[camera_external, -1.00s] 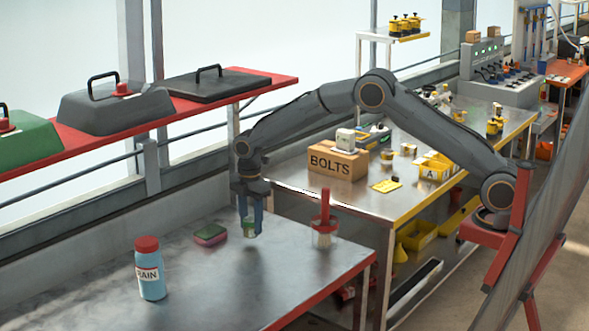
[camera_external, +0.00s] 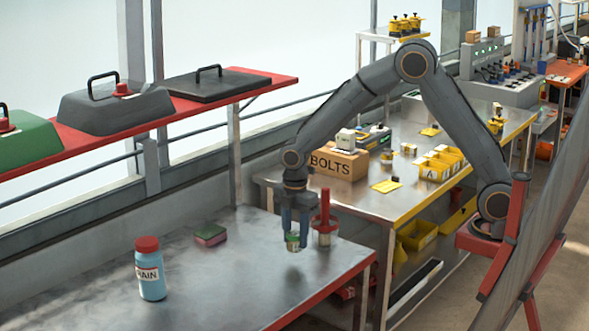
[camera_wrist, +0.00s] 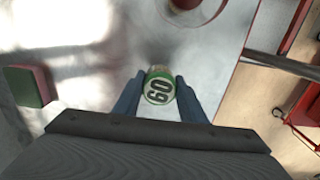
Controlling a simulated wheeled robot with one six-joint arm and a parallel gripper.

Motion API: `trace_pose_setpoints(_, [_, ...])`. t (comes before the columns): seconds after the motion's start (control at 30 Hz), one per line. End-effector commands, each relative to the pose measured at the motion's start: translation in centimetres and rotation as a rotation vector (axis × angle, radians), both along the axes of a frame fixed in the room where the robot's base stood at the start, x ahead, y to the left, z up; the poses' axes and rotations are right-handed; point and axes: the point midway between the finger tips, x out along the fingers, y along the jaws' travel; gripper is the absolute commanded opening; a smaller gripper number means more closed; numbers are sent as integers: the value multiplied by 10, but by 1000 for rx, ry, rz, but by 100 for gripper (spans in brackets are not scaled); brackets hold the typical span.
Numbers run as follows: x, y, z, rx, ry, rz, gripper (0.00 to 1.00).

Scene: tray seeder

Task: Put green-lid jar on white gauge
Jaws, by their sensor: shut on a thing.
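My gripper (camera_external: 295,234) is shut on the small green-lid jar (camera_external: 292,243) and holds it above the near metal table. In the wrist view the jar's green lid (camera_wrist: 159,88), marked 60, shows between the two blue fingers of my gripper (camera_wrist: 160,95). A small white device (camera_external: 345,138), probably the white gauge, sits on the cardboard BOLTS box (camera_external: 337,164) on the farther table. It is behind and to the right of my gripper. Its face is too small to read.
A blue bottle with red cap (camera_external: 151,270) and a pink-green sponge (camera_external: 210,234) stand left. Yellow bins (camera_external: 433,170) and a yellow pad (camera_external: 386,186) lie on the farther table.

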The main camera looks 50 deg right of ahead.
Motion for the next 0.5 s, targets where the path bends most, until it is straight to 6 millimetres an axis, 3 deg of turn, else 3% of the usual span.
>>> trace_pose_setpoints(0.27, [-2, -4, 1, 0, 0, -15, 14])
trace_pose_setpoints(0.37, [14, -19, 4, 0, -1, -59, 14])
trace_pose_setpoints(0.5, [51, -59, 13, 1, -2, -176, 14])
